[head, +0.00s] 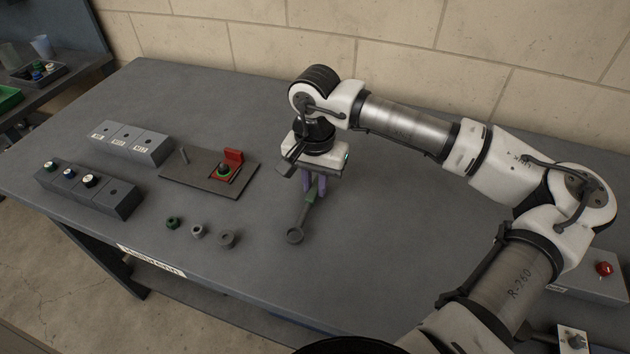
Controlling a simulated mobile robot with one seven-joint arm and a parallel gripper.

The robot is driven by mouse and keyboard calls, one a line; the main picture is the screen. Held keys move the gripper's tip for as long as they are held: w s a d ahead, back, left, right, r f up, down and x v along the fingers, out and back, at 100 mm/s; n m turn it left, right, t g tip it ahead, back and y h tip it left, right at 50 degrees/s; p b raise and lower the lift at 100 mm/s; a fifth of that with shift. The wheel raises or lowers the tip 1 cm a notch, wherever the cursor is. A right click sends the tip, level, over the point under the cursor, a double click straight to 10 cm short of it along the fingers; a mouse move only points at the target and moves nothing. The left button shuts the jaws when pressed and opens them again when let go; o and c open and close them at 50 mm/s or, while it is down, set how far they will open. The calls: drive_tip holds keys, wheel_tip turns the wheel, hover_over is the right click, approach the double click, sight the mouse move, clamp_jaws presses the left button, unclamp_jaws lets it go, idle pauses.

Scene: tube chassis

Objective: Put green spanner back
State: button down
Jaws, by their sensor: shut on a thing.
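My gripper (314,186) points down over the middle of the grey table. Its purple fingers are shut on the green spanner (304,212). The spanner's grey ring end (295,236) points toward the near edge of the table. The far end of the spanner is hidden by the fingers and the gripper body. I cannot tell whether the spanner touches the tabletop or is just above it.
A brown board (195,178) with a peg and a red fixture (231,162) lies left of my gripper. Several small nuts (198,231) lie in front of it. Two grey blocks (133,143) (88,190) stand farther left. A red button box (604,269) is at the right. The table's far middle is clear.

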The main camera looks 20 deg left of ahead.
drive_tip(key=shift+f+b, duration=0.55)
drive_tip(key=shift+f, duration=0.05)
drive_tip(key=c, duration=1.3)
unclamp_jaws()
drive_tip(key=shift+o, duration=0.2)
drive_tip(key=shift+r, duration=0.1)
wheel_tip(320, 180, up, 14)
drive_tip(key=b, duration=0.1)
drive_tip(key=shift+b, duration=0.35)
